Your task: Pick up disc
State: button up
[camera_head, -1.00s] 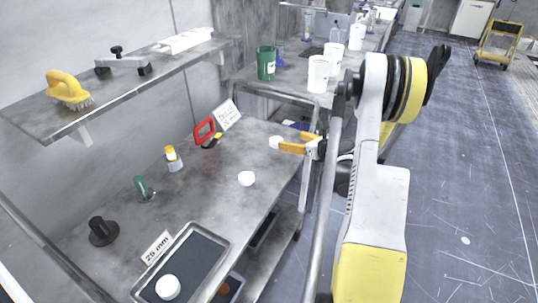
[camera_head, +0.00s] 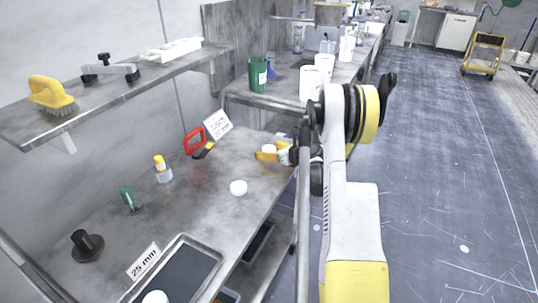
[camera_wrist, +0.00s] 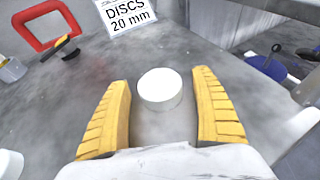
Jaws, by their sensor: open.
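A white round disc (camera_wrist: 160,88) stands on the grey bench between the two yellow fingers of my gripper (camera_wrist: 160,78) in the wrist view. My gripper is open, with a visible gap on each side of the disc. In the head view the same disc (camera_head: 268,148) is partly hidden by my gripper (camera_head: 273,148). A second white disc (camera_head: 238,187) lies apart on the bench, nearer the head camera. Another white round piece (camera_head: 155,297) is cut off at the bottom edge, by the dark tray (camera_head: 184,268).
A "DISCS 20 mm" sign (camera_wrist: 125,12) and a red-handled tool (camera_wrist: 45,22) stand behind the disc. A yellow-capped bottle (camera_head: 162,170), a green-handled item (camera_head: 130,198) and a "25 mm" sign (camera_head: 143,262) are at left. A shelf (camera_head: 130,90) overhangs the left side.

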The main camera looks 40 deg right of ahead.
aim_at(271, 149)
jog(key=shift+r, duration=0.1)
jog(key=c, duration=1.4)
jog(key=shift+r+p, duration=0.35)
jog(key=shift+r, duration=0.15)
jog(key=r, duration=0.1)
jog(key=r+p, duration=0.2)
jog(key=r, duration=0.1)
jog(key=shift+s+d, duration=0.3)
jog(key=shift+s, duration=0.1)
jog(key=s+d+r+p, duration=0.1)
jog(key=s+r, duration=0.1)
jog(key=s, duration=0.1)
jog(key=s+d+r+p, duration=0.1)
jog(key=s+d+r, duration=0.1)
jog(key=s, duration=0.1)
jog(key=s+d+r+p, duration=0.1)
jog(key=s+d+r, duration=0.1)
jog(key=s, duration=0.1)
jog(key=shift+s+d, duration=0.1)
jog(key=shift+d, duration=0.15)
